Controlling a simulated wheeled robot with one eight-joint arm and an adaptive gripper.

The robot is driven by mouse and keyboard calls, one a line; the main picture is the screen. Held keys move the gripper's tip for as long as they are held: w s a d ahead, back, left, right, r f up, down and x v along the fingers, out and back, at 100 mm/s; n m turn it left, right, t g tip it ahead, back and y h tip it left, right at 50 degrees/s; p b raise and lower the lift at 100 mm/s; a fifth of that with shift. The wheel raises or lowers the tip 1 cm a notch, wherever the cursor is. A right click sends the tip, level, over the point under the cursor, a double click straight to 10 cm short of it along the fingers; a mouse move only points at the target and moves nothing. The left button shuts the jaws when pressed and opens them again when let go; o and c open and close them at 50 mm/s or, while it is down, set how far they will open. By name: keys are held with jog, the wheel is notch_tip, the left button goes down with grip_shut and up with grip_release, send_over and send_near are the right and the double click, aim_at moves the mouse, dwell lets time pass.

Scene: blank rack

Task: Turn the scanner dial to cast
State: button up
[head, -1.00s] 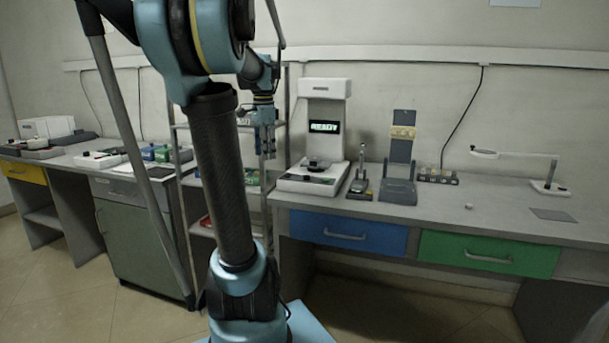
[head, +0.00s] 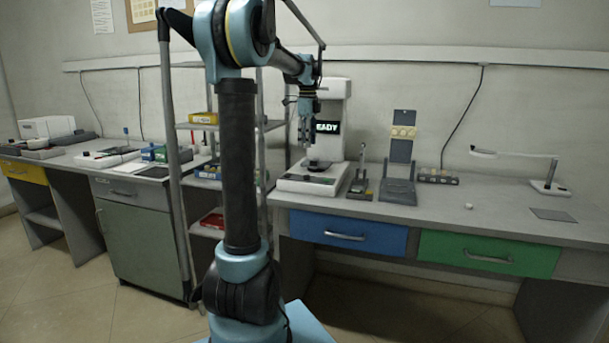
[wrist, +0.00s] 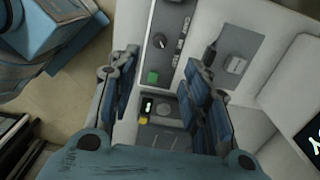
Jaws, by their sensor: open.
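The white scanner (head: 333,88) stands on the bench with a lit screen (head: 328,127), its first letter hidden by my arm; "EADY" shows. In the wrist view its front panel (wrist: 168,22) carries a round black dial (wrist: 159,40) with small labels beside it, too small to read, and a green button (wrist: 152,77). My gripper (head: 305,143) is open and empty, in front of the scanner and above its base. In the wrist view the gripper (wrist: 163,80) has its fingers spread above the panel, apart from the dial.
A dark platform with a small part (wrist: 235,65) sits beside the panel. A small stand (head: 360,184) and a grey holder (head: 398,190) stand right of the scanner. An open shelf (head: 225,126) is to its left. The bench's right part is mostly clear.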

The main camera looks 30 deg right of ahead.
aim_at(307, 177)
notch_tip(307, 177, down, 13)
jog(key=shift+f, duration=0.2)
dwell(0.3)
jog(key=shift+c, duration=0.6)
grip_shut()
jog(key=shift+a, duration=0.15)
